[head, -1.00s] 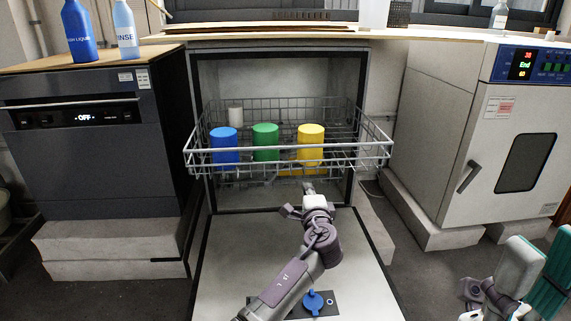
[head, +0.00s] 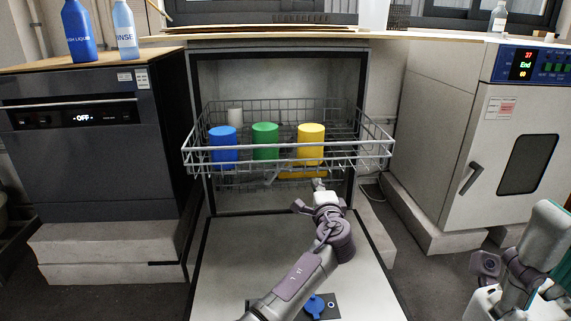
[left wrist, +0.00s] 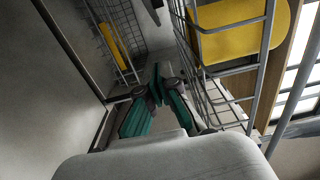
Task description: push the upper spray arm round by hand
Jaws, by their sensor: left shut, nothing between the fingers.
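Under the extended upper rack (head: 285,153) is a yellow-orange bar (head: 300,175) that looks like the upper spray arm. The rack wires partly hide it. A yellow piece (left wrist: 113,45) shows behind wires in the left wrist view; I cannot tell if it is the same part. My left gripper (head: 318,184) is at the dishwasher opening, just below the rack's front. In the left wrist view its fingers (left wrist: 158,82) are together and empty, beside the rack wires. I cannot tell if they touch the bar. My right gripper (head: 486,268) is at lower right, its fingers unclear.
Blue (head: 223,146), green (head: 265,142) and yellow (head: 311,144) cups stand in the rack. The open door (head: 235,270) lies below my left arm, with a blue-knobbed piece (head: 315,306) on it. A drying oven (head: 480,140) stands to the right.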

